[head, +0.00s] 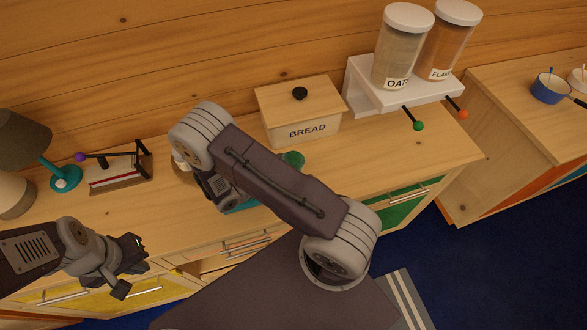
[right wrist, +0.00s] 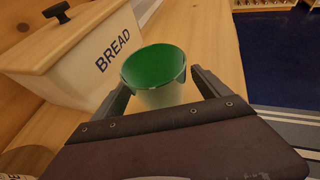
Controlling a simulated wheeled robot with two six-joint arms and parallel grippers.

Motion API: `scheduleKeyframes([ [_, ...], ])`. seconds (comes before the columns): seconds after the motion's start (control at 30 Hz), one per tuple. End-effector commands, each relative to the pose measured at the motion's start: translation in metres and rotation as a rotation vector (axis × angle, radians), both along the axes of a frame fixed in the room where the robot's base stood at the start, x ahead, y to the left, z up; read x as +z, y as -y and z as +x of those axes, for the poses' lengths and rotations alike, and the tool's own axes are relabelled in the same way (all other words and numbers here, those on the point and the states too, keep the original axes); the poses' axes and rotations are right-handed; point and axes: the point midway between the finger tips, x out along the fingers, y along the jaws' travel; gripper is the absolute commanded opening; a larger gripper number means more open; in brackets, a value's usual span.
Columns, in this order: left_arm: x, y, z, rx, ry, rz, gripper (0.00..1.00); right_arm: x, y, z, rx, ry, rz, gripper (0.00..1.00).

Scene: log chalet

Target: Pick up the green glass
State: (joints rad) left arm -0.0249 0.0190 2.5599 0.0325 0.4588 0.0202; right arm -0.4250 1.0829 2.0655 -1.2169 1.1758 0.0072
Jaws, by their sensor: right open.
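The green glass (right wrist: 153,72) stands upright on the wooden counter in the right wrist view, its open rim facing the camera. My right gripper (right wrist: 160,82) is open, with one finger on each side of the glass. I cannot tell whether either finger touches it. In the head view only a small green part of the glass (head: 294,159) shows beside my right arm, which hides the rest and the right fingers. My left gripper (head: 128,267) is open and empty at the lower left, in front of the counter's drawers.
A bread box (head: 297,122) stands close behind the glass. A white shelf (head: 368,91) with two jars is to its right, with a green-knobbed and an orange-knobbed rod.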

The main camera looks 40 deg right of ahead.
Motion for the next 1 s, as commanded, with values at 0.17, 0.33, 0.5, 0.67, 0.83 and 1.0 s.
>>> scheduleKeyframes([
  [0.17, 0.000, 0.000, 0.000, 0.000, 0.000, 0.000, 0.00, 0.000, 0.000, 0.000, 0.000, 0.000, 0.000, 0.70],
  [0.33, 0.000, 0.000, 0.000, 0.000, 0.000, 0.000, 0.00, 0.000, -0.001, 0.000, 0.000, 0.000, 0.000, 0.22],
  [0.5, 0.000, 0.000, 0.000, 0.000, 0.000, 0.000, 0.00, 0.000, -0.001, 0.000, 0.000, 0.000, 0.000, 0.13],
  [0.67, -0.001, 0.000, 0.000, 0.000, 0.000, 0.000, 0.00, 0.003, -0.001, 0.000, 0.000, 0.001, 0.000, 0.13],
  [0.83, -0.002, 0.000, 0.000, 0.000, 0.000, 0.000, 0.00, 0.023, -0.001, 0.001, 0.000, 0.004, 0.002, 0.13],
  [1.0, -0.004, 0.000, 0.000, 0.000, 0.000, 0.000, 0.00, 0.053, -0.012, -0.016, 0.005, 0.000, 0.000, 0.13],
])
